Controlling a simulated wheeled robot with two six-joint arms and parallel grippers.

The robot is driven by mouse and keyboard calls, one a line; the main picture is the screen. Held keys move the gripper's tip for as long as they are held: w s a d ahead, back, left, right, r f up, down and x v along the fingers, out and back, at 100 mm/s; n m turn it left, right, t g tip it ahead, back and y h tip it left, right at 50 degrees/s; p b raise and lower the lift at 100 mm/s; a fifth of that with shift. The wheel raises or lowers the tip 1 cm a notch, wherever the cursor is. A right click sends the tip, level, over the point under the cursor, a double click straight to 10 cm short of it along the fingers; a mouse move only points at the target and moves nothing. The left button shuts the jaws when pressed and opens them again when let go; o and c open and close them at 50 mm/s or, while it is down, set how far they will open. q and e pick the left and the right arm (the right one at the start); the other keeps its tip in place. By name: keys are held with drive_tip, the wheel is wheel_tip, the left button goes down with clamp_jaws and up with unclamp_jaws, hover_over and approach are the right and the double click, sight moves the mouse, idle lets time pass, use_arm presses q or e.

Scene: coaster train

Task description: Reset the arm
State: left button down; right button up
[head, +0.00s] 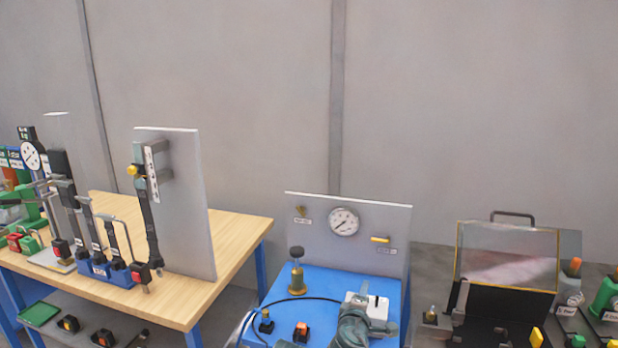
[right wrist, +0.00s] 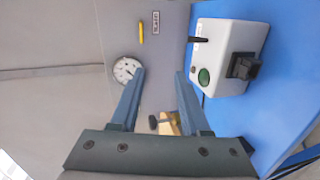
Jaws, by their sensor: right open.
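My right gripper (right wrist: 160,75) is open in the right wrist view, its two blue-grey fingers apart. Nothing is held between them; a brass-coloured part (right wrist: 168,123) shows beyond the gap, lower down. In the head view part of my right arm shows at the bottom, over the blue bench (head: 335,287) and in front of a white box (head: 376,302). The fingertips are hard to make out there. My left gripper is in neither view.
A grey panel (head: 300,203) with a round gauge (head: 344,221) and yellow handle (head: 380,239) stands behind the blue bench. A brass valve body (head: 297,280) stands on it. A black case with clear lid (head: 507,256) is right.

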drive_tip(key=s+a+f+m+g+y, duration=0.2)
drive_tip(key=s+a+f+m+g, duration=0.2)
drive_tip(key=s+f+g, duration=0.3)
drive_tip(key=s+a+f+m+g+y, duration=0.1)
drive_tip(key=s+a+f+m+g, duration=0.3)
drive_tip(key=s+f, duration=0.5)
drive_tip(key=s+m+g, duration=0.2)
drive_tip(key=s+g, duration=0.1)
drive_tip(key=s, duration=0.4)
drive_tip(key=shift+s+f+g+y, duration=0.25)
drive_tip(key=shift+s+g+y, duration=0.05)
drive_tip(key=shift+y, duration=0.1)
drive_tip(key=shift+w, duration=0.1)
idle(0.5)
